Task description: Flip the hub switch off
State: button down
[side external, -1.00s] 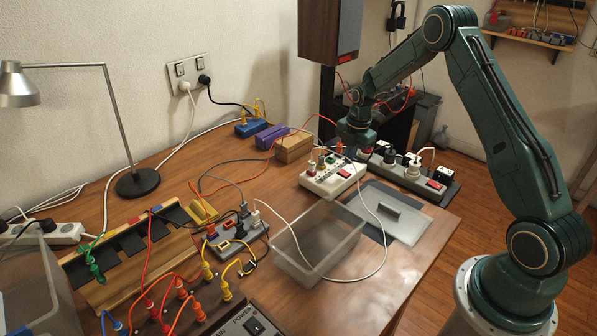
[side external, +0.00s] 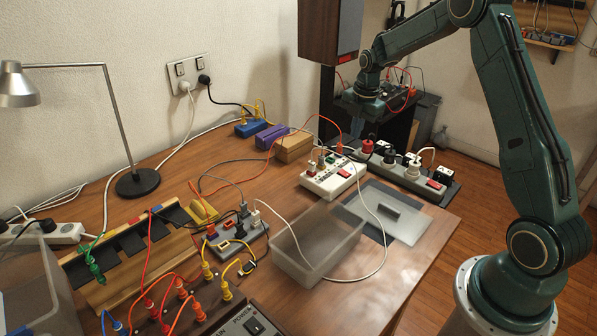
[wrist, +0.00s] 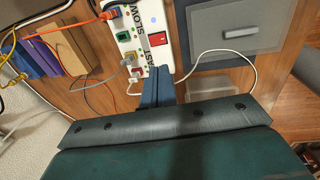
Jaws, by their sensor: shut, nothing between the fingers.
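A white power block (side external: 318,186) with plugs and a red rocker switch (side external: 344,173) stands mid-table. In the wrist view the white block (wrist: 144,19) carries the words SLOW and FAST, and its red switch (wrist: 158,39) lies just beyond my fingertips. A smaller grey hub (side external: 262,233) with cables and orange parts sits nearer. I cannot tell which block is the hub, or the switch's position. My gripper (wrist: 158,72) is shut and empty; in the side view my gripper (side external: 362,115) hangs above and behind the white block, apart from it.
A dark power strip (side external: 452,193) with plugs and another red switch (side external: 433,184) stands to the right. A clear bin (side external: 305,273) and grey lidded panel (side external: 410,229) are in front. Loose cables cross the table. Wooden and blue blocks (side external: 250,128) stand behind.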

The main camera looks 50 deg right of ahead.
aim_at(342, 172)
jog(key=shift+w+a+r, duration=0.1)
jog(key=shift+w+r, duration=0.05)
jog(key=shift+w, duration=0.55)
jog(key=f, duration=0.4)
jog(key=w+f, duration=0.1)
jog(key=f, duration=0.9)
jog(key=shift+w, duration=0.35)
jog(key=shift+w+f, duration=0.15)
jog(key=shift+f, duration=0.25)
